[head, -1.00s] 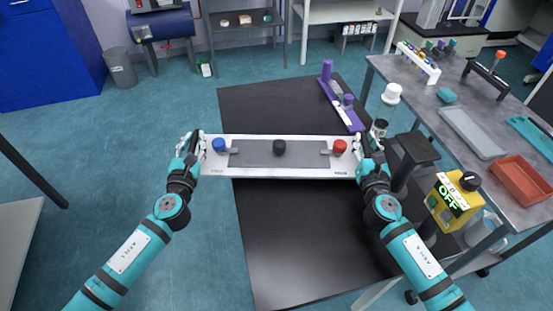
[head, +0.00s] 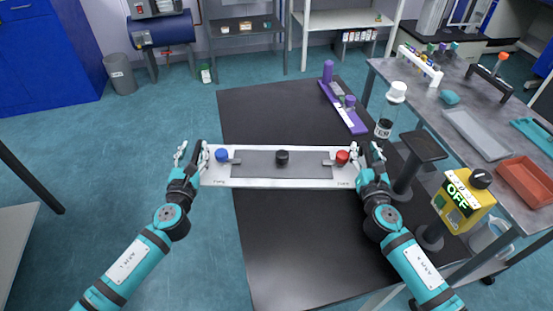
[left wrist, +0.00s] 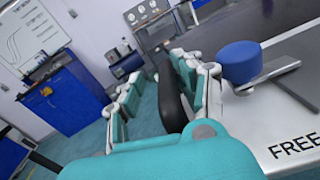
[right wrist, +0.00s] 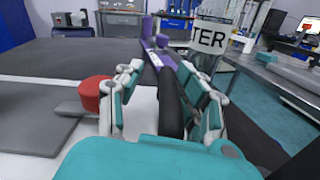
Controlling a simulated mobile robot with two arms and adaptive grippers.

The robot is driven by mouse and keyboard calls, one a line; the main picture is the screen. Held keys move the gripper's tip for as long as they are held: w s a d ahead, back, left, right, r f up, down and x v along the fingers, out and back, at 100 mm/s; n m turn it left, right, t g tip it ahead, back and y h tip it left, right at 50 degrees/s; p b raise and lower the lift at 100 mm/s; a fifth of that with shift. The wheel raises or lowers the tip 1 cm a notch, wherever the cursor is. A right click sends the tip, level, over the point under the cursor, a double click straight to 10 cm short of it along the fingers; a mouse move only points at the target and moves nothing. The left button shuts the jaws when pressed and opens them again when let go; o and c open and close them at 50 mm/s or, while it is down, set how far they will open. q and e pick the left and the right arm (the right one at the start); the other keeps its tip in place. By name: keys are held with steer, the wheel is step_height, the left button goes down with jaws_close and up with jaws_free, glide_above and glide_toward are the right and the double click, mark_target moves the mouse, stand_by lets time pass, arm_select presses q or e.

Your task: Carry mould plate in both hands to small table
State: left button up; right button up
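The mould plate (head: 240,183) is a long white plate with a grey middle and blue, black and red knobs. It lies level across the black tabletop (head: 290,235), its left end past the table's left edge. My left gripper (head: 192,152) is at its left end, beside the blue knob. In the left wrist view its fingers stand apart on either side of a black handle (left wrist: 171,98). My right gripper (head: 367,153) is at the right end, beside the red knob. In the right wrist view its fingers also stand apart around a black handle (right wrist: 171,100).
A purple fixture (head: 338,97) stands on the black table behind the plate. A grey bench (head: 420,100) with trays runs along the right. The front of the black table is clear.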

steer(key=shift+d, duration=0.1)
steer(key=shift+s, duration=0.15)
arm_select(q)
steer(key=s, duration=1.2)
arm_select(e)
steer(key=s, duration=1.1)
steer(key=shift+s+r, duration=0.1)
steer(key=shift+s, duration=0.3)
arm_select(q)
steer(key=shift+a, duration=0.1)
